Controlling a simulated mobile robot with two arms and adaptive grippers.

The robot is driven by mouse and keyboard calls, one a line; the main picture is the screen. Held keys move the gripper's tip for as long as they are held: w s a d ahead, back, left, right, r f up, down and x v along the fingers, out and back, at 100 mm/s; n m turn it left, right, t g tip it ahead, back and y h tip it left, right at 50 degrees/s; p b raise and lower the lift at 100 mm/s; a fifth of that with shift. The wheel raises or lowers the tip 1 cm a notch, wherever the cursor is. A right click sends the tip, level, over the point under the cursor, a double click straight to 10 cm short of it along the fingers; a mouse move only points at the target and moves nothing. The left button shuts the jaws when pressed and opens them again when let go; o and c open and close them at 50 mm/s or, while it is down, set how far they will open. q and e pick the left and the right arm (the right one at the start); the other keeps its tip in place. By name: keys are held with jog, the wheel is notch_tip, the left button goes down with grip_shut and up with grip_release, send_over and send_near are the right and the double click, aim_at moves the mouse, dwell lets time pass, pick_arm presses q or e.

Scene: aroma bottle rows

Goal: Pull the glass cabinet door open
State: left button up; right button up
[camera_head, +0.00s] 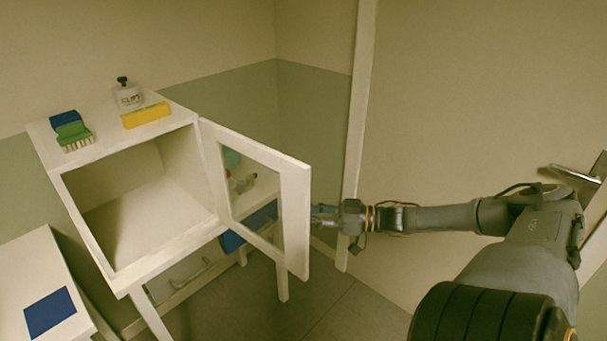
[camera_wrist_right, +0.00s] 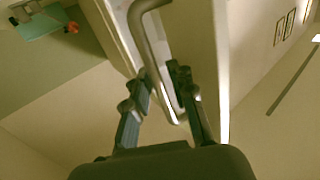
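The white cabinet (camera_head: 128,282) stands at the left with its glass door (camera_head: 294,215) swung wide open to the right. The door's frame is white, and its pane shows things behind it. The cabinet's inside looks empty. My right gripper (camera_head: 325,215) is at the door's outer side, beside its free edge; the handle is hidden there in the head view. In the right wrist view, the grey bar handle (camera_wrist_right: 148,38) runs down between the two fingers of my right gripper (camera_wrist_right: 164,75), which close in on either side of it. My left gripper is not in view.
On the cabinet top are a bottle (camera_head: 128,95), a yellow block (camera_head: 146,115), a green brush (camera_head: 73,135) and a blue item (camera_head: 64,118). A white table with a blue mat (camera_head: 50,312) stands at the lower left. A room door (camera_head: 470,110) is at the right.

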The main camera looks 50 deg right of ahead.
jog(key=shift+r, duration=0.2)
jog(key=v, duration=1.2)
jog(key=shift+d+f, duration=0.1)
dwell(0.6)
